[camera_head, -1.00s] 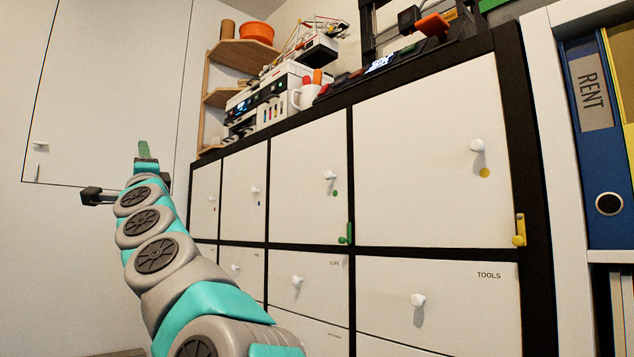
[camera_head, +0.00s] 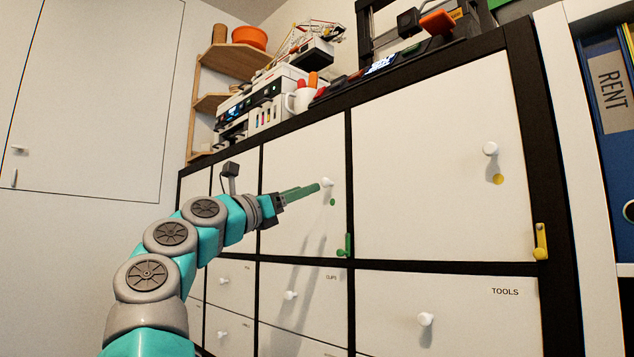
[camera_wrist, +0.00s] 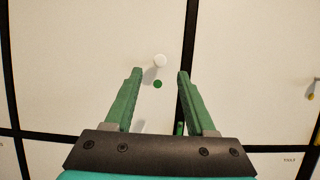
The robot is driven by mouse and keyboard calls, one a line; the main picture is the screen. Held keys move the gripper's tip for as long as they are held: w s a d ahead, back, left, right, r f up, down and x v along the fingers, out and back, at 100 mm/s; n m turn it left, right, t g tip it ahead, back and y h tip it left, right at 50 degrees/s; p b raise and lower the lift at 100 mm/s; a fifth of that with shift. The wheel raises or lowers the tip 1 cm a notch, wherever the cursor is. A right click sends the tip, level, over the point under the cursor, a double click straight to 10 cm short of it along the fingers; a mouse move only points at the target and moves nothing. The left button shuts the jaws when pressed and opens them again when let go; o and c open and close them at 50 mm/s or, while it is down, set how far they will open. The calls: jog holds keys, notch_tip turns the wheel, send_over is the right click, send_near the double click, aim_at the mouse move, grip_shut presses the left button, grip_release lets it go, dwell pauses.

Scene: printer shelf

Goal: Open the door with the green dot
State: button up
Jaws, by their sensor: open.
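The door with the green dot (camera_head: 285,165) is a white panel, shut flush in the dark shelf frame. Its white round knob (camera_head: 327,182) sits above the green dot (camera_head: 332,202). A green latch (camera_head: 345,246) stands at the door's lower right corner. My gripper (camera_head: 316,188) is open, its green fingers pointing at the knob. In the wrist view the knob (camera_wrist: 159,60) and dot (camera_wrist: 157,84) appear between the spread fingertips (camera_wrist: 160,73). I cannot tell the remaining distance to the door. The latch is partly hidden by the right finger.
To the right is a door with a yellow dot (camera_head: 498,179) and a yellow latch (camera_head: 540,242). Drawers with white knobs, one labelled TOOLS (camera_head: 450,310), lie below. A mug (camera_head: 301,99) and printers stand on top. Free room lies in front of the doors.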

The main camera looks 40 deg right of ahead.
aim_at(323, 182)
jog(key=p+x, duration=0.2)
jog(key=x, duration=0.2)
jog(key=shift+d+r, duration=0.1)
jog(key=shift+r, duration=0.15)
jog(key=shift+d+r, duration=0.1)
jog(key=shift+d, duration=0.6)
jog(key=shift+c, duration=0.3)
grip_shut()
dwell(0.4)
